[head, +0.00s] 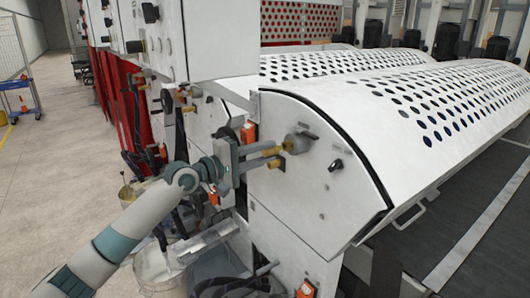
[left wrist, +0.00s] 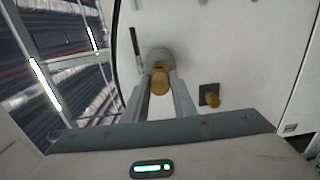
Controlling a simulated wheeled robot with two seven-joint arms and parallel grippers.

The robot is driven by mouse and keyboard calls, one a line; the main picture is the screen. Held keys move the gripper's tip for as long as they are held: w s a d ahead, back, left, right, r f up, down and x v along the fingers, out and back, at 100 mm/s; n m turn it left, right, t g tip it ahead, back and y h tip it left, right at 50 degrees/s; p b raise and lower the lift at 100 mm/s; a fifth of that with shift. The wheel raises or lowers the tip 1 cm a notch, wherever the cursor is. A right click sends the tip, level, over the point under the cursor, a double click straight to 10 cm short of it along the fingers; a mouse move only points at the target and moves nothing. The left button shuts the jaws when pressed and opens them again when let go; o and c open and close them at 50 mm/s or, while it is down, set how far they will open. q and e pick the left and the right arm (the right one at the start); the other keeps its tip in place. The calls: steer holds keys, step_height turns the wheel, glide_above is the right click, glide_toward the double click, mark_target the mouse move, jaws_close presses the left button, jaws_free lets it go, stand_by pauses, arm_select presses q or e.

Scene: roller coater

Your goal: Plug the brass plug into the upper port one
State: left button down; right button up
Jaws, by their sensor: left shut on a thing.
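The brass plug (head: 271,151) is held between the two fingers of my left gripper (head: 272,152), in front of the white end panel. In the left wrist view, the plug (left wrist: 160,80) sits between the fingertips of my left gripper (left wrist: 161,88). A round grey port (head: 300,142) on the panel is just beyond the plug; in the wrist view this port (left wrist: 157,55) shows behind it. I cannot tell whether the plug touches or enters the port. A second brass fitting (left wrist: 212,99) on a dark square plate is to the right, outside the fingers. My right gripper is not in view.
A dark knob (head: 336,165) is on the panel (head: 300,195) right of the port. The perforated white hood (head: 400,95) curves behind it. Orange switches, valves and hoses crowd the machine's left side. A clear bowl (head: 158,266) is below my arm. Open floor (head: 60,130) is at left.

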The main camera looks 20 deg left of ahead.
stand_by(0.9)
arm_select(q)
steer(key=shift+p, duration=0.5)
stand_by(0.4)
steer(key=shift+w+d, duration=0.4)
steer(key=shift+w, duration=0.1)
stand_by(0.5)
steer(key=shift+w+d+p, duration=0.3)
steer(key=shift+w+d, duration=0.1)
steer(key=shift+w, duration=0.15)
steer(key=c, duration=1.4)
jaws_free()
steer(key=shift+s, duration=0.1)
